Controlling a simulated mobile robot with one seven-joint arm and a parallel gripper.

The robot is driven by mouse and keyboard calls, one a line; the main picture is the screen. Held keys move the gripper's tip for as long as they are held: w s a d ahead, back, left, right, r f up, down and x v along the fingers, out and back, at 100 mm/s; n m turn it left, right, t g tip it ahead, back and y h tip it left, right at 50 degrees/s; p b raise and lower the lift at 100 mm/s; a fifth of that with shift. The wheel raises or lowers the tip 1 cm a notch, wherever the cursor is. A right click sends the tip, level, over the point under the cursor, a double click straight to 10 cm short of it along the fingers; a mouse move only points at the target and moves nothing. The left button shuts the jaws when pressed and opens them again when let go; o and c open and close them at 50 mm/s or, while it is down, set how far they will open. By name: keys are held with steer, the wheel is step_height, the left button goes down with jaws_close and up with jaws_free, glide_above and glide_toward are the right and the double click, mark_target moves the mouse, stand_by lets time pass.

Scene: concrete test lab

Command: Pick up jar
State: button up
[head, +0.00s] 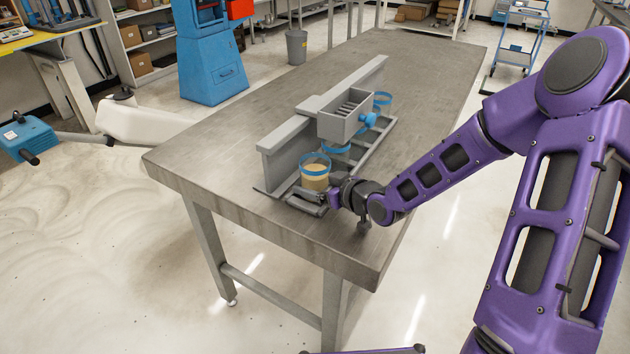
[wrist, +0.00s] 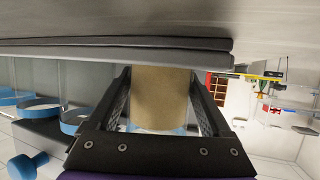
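The jar (head: 316,177) is clear with beige contents and a blue ring at its top. It stands upright at the near end of a grey fixture on the metal table. My gripper (head: 308,200) is low at the jar's near side, close to the tabletop. In the wrist view, which is upside down, the jar (wrist: 160,97) shows between the two dark fingers of my gripper (wrist: 161,75). The fingers are apart, one on each side of it, with narrow gaps near the finger bases. Contact at the fingertips is not clear.
The grey fixture (head: 272,160) has an upright wall and a raised grey box (head: 343,124) behind the jar. More blue-ringed jars (head: 382,98) stand along it. The table (head: 225,140) is bare to the left and at the far end. Its near right edge is below my arm.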

jaws_close()
steer(key=shift+r, duration=0.2)
